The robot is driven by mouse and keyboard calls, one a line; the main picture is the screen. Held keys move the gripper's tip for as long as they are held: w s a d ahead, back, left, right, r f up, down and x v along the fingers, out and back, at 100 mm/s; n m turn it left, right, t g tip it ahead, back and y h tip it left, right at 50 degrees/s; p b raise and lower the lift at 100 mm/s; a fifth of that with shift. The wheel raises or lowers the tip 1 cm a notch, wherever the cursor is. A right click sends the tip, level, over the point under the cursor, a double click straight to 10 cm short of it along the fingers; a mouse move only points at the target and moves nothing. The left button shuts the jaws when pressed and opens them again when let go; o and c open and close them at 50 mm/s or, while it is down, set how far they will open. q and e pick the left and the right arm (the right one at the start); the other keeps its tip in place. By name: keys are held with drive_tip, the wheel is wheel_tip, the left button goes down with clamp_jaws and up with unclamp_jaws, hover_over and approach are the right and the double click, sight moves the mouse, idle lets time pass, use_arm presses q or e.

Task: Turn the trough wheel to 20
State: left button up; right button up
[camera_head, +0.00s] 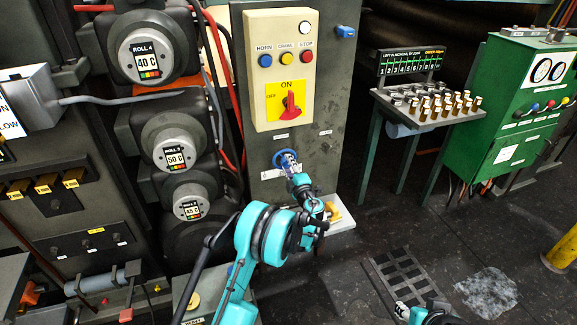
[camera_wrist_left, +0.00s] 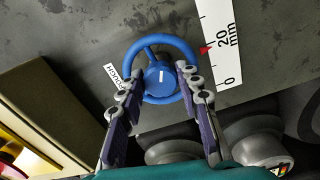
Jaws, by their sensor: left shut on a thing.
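The blue trough wheel (camera_head: 284,156) is on the lower face of the grey panel, below the yellow control box. In the left wrist view the wheel (camera_wrist_left: 160,48) shows its rim, its hub with a white line, and a "TROUGH" label. My left gripper (camera_head: 291,164) is shut on the wheel, its two fingers at opposite sides of the rim. A white scale (camera_wrist_left: 220,45) marked 0 and 20 mm stands to the right of the wheel. Its red pointer (camera_wrist_left: 205,48) is close to the 20; the exact reading is unclear. My right gripper (camera_head: 402,310) shows only partly at the bottom edge.
The yellow control box (camera_head: 283,65) with buttons and a red switch is above the wheel. Roll gauges (camera_head: 150,60) stand to the left. A rack of small weights (camera_head: 440,103) and a green cabinet (camera_head: 515,110) stand to the right. A floor grate (camera_head: 405,275) lies in front.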

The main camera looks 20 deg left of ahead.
idle(0.3)
use_arm(q)
drive_tip(key=o, duration=1.2)
drive_tip(key=shift+c, duration=0.2)
drive_tip(key=shift+s+d, duration=0.1)
drive_tip(key=v, duration=1.1)
drive_tip(key=shift+s+d, duration=0.25)
drive_tip(key=shift+s, duration=0.05)
